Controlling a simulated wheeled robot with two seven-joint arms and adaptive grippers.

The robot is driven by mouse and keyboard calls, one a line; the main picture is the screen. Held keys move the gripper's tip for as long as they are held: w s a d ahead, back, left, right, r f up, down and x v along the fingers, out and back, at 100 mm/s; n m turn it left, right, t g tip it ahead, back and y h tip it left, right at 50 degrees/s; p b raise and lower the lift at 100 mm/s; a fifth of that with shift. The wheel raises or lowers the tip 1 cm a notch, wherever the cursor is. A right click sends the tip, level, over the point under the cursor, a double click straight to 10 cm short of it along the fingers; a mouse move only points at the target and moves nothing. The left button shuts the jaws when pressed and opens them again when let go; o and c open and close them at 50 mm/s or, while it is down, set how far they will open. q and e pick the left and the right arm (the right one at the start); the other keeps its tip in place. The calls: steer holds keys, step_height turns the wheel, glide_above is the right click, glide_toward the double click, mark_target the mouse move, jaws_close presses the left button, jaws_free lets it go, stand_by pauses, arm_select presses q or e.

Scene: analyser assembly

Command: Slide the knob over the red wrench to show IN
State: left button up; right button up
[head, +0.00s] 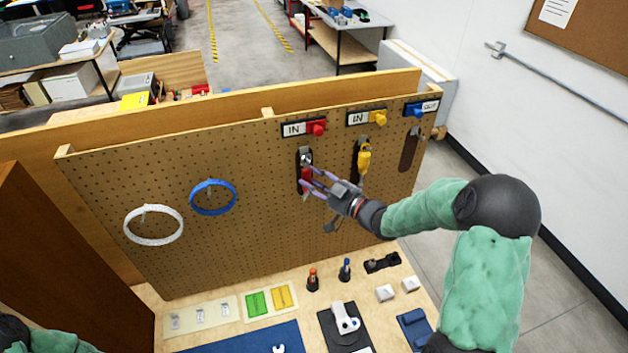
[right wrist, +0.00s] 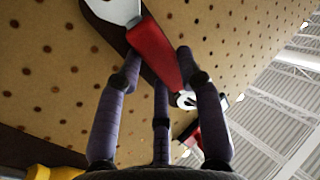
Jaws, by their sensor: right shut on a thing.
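The red wrench (head: 306,178) hangs on the pegboard over a dark outline. Its red handle (right wrist: 155,55) also crosses the top of the right wrist view. My right gripper (head: 316,184) is shut on the red wrench, with its purple fingers (right wrist: 165,70) at the handle. The red knob (head: 317,128) sits at the right end of its label slider (head: 293,130) above the wrench. That label reads IN. My left gripper is out of view.
A yellow slider knob (head: 378,118) with an IN label stands above a yellow tool (head: 364,158). A blue knob (head: 417,109) beside an OUT label is above an empty dark outline (head: 409,150). Blue (head: 213,197) and white (head: 153,225) rings hang left. Small parts cover the bench below.

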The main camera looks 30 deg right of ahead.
stand_by(0.3)
steer(key=o, duration=1.3)
steer(key=shift+s+d, duration=0.1)
steer(key=shift+s, duration=0.1)
steer(key=v, duration=0.8)
steer(key=shift+s, duration=0.25)
stand_by(1.1)
stand_by(0.5)
